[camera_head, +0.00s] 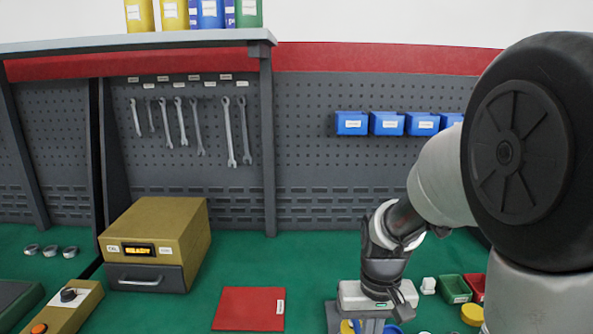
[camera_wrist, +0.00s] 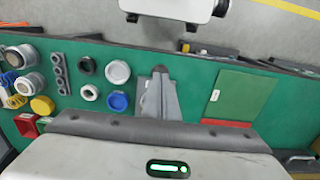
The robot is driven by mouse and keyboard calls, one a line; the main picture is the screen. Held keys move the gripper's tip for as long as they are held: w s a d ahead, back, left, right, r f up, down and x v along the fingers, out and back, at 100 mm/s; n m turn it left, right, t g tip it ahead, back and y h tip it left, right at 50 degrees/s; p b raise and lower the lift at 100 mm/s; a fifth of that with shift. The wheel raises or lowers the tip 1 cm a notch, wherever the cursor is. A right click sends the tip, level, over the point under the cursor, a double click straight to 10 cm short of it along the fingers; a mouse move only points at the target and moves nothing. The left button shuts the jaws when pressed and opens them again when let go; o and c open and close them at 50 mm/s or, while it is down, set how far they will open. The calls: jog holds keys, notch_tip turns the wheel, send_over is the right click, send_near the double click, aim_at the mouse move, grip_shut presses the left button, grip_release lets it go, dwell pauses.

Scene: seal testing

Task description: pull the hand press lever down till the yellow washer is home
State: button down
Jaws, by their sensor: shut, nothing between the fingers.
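My gripper (camera_head: 376,300) hangs over the front middle of the green bench, pointing down. Its white hand covers much of what is below it in the head view. A grey metal piece, which looks like the hand press (camera_wrist: 170,103), stands under the hand in the wrist view. I cannot make out its lever clearly, nor whether my fingers touch it. A bit of yellow (camera_head: 347,326), possibly the yellow washer, shows below the hand at the lower edge of the head view; its seating cannot be told. My gripper is shut with nothing held.
A blue round part (camera_wrist: 118,102) lies close beside the press. A yellow round part (camera_head: 472,314), a green bin (camera_head: 453,289) and a red bin (camera_head: 475,284) are to the right. A red mat (camera_head: 248,309) and a brown-topped box (camera_head: 160,235) are to the left.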

jog(key=shift+s+f+b, duration=0.1)
jog(key=shift+f+b, duration=0.35)
jog(key=shift+f, duration=0.6)
jog(key=shift+s+f+b, duration=0.1)
jog(key=shift+f+b, duration=0.45)
jog(key=shift+b, duration=0.05)
jog(key=shift+r, duration=0.15)
notch_tip(320, 180, up, 9)
jog(key=p, duration=0.7)
jog(key=shift+p, duration=0.3)
